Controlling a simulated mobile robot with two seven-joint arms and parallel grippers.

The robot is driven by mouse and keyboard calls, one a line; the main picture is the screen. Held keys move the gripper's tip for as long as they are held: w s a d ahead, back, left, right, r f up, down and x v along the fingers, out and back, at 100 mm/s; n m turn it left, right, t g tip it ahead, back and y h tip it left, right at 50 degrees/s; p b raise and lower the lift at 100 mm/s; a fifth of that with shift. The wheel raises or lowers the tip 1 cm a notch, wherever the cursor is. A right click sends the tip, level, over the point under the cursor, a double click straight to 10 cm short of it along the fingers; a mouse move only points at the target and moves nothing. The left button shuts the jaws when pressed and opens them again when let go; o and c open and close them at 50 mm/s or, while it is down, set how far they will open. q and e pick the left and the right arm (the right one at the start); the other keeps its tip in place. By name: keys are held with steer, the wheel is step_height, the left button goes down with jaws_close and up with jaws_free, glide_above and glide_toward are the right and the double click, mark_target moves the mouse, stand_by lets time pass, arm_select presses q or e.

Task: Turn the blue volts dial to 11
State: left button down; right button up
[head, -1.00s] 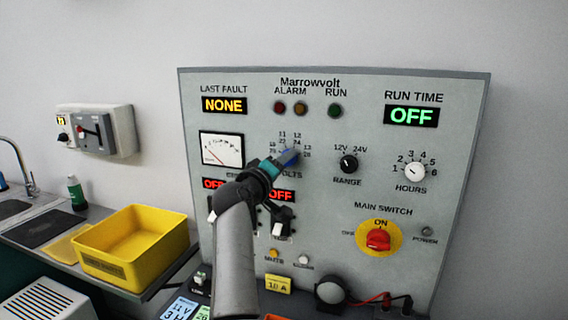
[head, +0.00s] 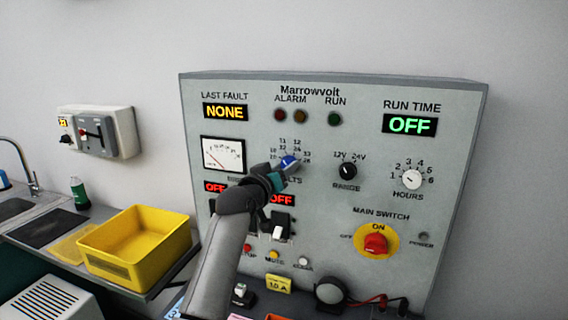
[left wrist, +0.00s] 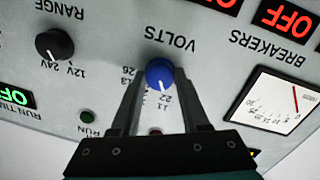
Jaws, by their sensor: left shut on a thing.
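The blue volts dial (head: 289,161) is on the grey panel, below the alarm lamps and right of the meter. It also shows in the left wrist view (left wrist: 158,72), which sees the panel upside down. My left gripper (head: 281,171) is at the dial. In the left wrist view the fingers (left wrist: 158,80) sit on either side of the dial, shut on it. The dial's white pointer mark points toward the 11/22 label (left wrist: 164,104). The fingers partly hide the other volts labels. My right gripper is not in view.
The black range knob (head: 347,171) is right of the dial, with the white hours knob (head: 411,179) beyond it. A red main switch (head: 376,243) is lower right. Breaker switches (head: 281,225) sit below the dial. A yellow bin (head: 137,241) stands on the left bench.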

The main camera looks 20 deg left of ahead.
arm_select(q)
steer(key=shift+m+p, duration=0.45)
steer(key=shift+m, duration=0.35)
steer(key=shift+c, duration=2)
jaws_free()
steer(key=s+a+r, duration=0.1)
steer(key=s, duration=1.4)
steer(key=shift+a, duration=0.3)
